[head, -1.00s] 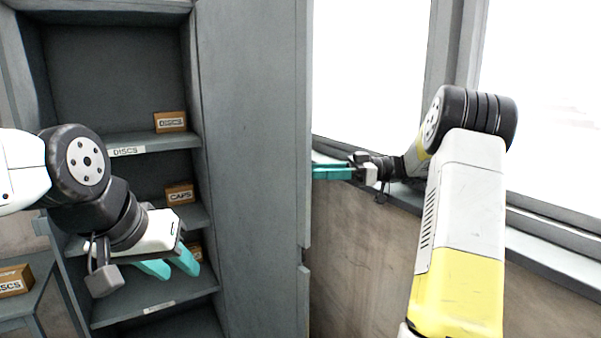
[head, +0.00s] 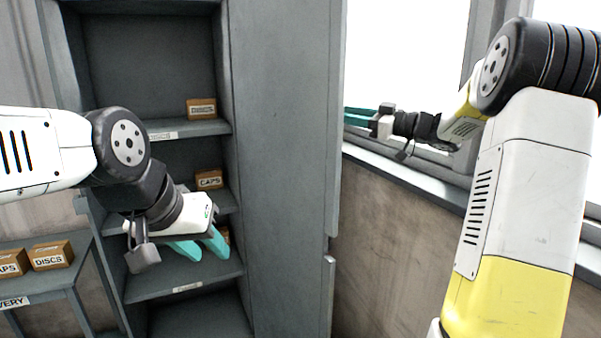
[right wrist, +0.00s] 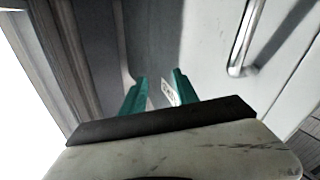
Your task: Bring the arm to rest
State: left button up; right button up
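My left gripper (head: 204,248) is in front of the lower shelves of the grey cabinet, its two teal fingers apart with nothing between them. My right arm (head: 528,180) rises at the right of the head view and bends at a black joint. My right gripper (head: 360,114) points left, close to the cabinet's right side and the window. In the right wrist view its teal fingers (right wrist: 156,92) stand apart and empty, with a grey panel and a metal handle (right wrist: 245,40) beyond them.
The open grey cabinet (head: 283,150) holds a DISCS box (head: 201,109) on an upper shelf and a CAPS box (head: 209,179) below; another box is partly hidden behind my left gripper. A side table (head: 62,281) at left bears CAPS and DISCS boxes. A window ledge (head: 410,182) runs at right.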

notch_tip(320, 180, up, 6)
jog(key=d+m+t+h, duration=0.2)
jog(key=m+t+h, duration=0.3)
jog(key=t+h, duration=0.1)
jog(key=s+d+f+m+h, duration=0.3)
jog(key=s+d+m+h, duration=0.25)
jog(key=s+h, duration=0.2)
jog(key=s+a+f+m+g, duration=0.1)
jog(key=s+a+f+g, duration=0.2)
jog(key=s+f, duration=0.3)
jog(key=s+a+f+g, duration=0.2)
jog(key=s+f+g, duration=0.2)
jog(key=s+f, duration=0.3)
jog(key=s+a+f+m+g, duration=0.1)
jog(key=s+a+f+g, duration=0.2)
jog(key=s, duration=1.1)
notch_tip(320, 180, down, 3)
jog(key=shift+s+a+f+m+g, duration=0.15)
jog(key=shift+s+a+m+g, duration=0.2)
jog(key=shift+s+g, duration=0.05)
